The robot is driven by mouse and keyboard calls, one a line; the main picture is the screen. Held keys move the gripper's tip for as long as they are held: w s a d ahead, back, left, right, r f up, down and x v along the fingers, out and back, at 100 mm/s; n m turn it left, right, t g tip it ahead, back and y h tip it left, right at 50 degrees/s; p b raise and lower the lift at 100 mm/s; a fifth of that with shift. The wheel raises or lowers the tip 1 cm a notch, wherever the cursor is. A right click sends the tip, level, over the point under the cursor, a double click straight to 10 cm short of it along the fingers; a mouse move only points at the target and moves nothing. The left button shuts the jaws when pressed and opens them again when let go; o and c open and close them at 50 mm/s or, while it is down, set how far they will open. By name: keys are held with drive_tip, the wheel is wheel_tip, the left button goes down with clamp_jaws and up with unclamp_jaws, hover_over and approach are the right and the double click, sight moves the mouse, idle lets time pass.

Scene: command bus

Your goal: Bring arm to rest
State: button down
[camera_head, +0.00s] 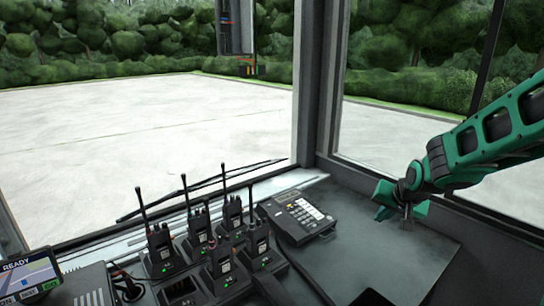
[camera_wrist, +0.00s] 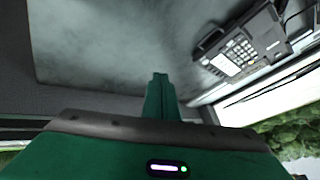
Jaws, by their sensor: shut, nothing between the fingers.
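My gripper (camera_head: 408,213) is at the right in the head view, at the end of my green arm.
A screen reading READY (camera_head: 28,280) is at the lower left. The dashboard top below my gripper is clear.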

drive_tip(key=s+d+r+g, duration=0.1)
drive_tip(key=s+d+g, duration=0.1)
drive_tip(key=s, duration=1)
drive_tip(key=s+d+r+g, duration=0.1)
drive_tip(key=s+d+g, duration=0.1)
drive_tip(key=s, duration=1)
drive_tip(key=s+d+g, duration=0.2)
drive_tip(key=s+g, duration=0.1)
drive_tip(key=s, duration=0.9)
drive_tip(key=shift+s+d+r, duration=0.15)
drive_tip(key=shift+d+r, duration=0.1)
drive_tip(key=shift+r, duration=0.15)
drive_tip(key=shift+w+f, duration=0.25)
drive_tip(key=shift+w, duration=0.35)
